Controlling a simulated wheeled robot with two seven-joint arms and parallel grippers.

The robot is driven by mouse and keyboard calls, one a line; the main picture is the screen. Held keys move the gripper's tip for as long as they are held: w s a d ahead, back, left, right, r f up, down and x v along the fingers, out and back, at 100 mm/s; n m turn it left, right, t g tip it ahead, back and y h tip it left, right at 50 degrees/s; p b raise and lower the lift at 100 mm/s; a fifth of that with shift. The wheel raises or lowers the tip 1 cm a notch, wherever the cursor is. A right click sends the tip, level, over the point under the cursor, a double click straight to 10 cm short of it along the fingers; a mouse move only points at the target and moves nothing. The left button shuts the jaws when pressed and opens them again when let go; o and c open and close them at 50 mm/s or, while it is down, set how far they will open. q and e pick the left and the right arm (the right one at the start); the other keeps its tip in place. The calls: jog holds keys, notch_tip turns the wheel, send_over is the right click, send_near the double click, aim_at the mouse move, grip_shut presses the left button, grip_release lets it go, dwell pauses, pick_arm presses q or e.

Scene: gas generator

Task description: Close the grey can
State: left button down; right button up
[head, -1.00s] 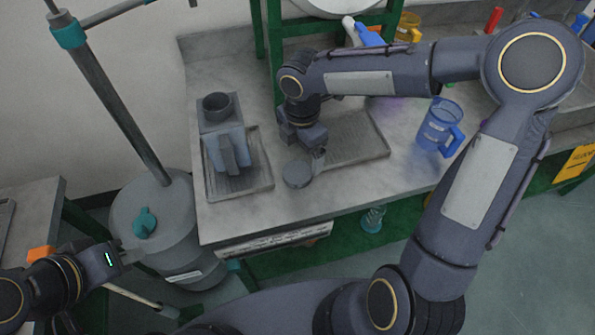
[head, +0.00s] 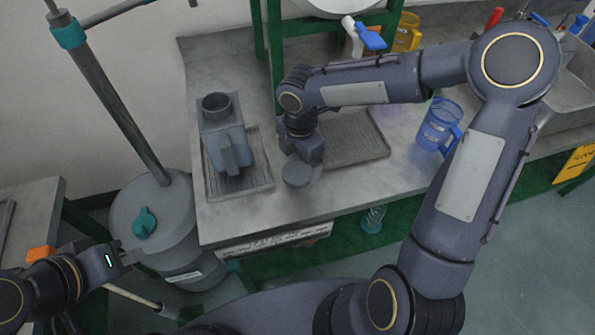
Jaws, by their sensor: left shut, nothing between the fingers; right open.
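The grey can (head: 224,140) stands on the left of the bench, with a round open neck (head: 216,103) on top. A round grey cap (head: 297,174) lies on the bench to the right of the can. My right gripper (head: 310,160) is open and points down right at the cap, covering its back edge and side tab. I cannot tell whether any of the cap is between the fingers. My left gripper (head: 132,256) is shut and empty, low at the left, away from the can and the cap.
The can stands on a ribbed tray (head: 255,185); another ribbed tray (head: 352,143) is right of the cap. A blue jug (head: 436,125) stands farther right. A green frame (head: 273,50) rises behind. A large grey tank (head: 165,215) is left of the bench.

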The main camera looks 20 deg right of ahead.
aim_at(297, 171)
jog(key=f, duration=0.4)
jog(key=shift+w+a+f, duration=0.15)
jog(key=shift+w+f, duration=0.05)
jog(key=shift+f, duration=0.05)
jog(key=c, duration=1)
jog(key=shift+c, duration=0.2)
jog(key=shift+r, duration=0.1)
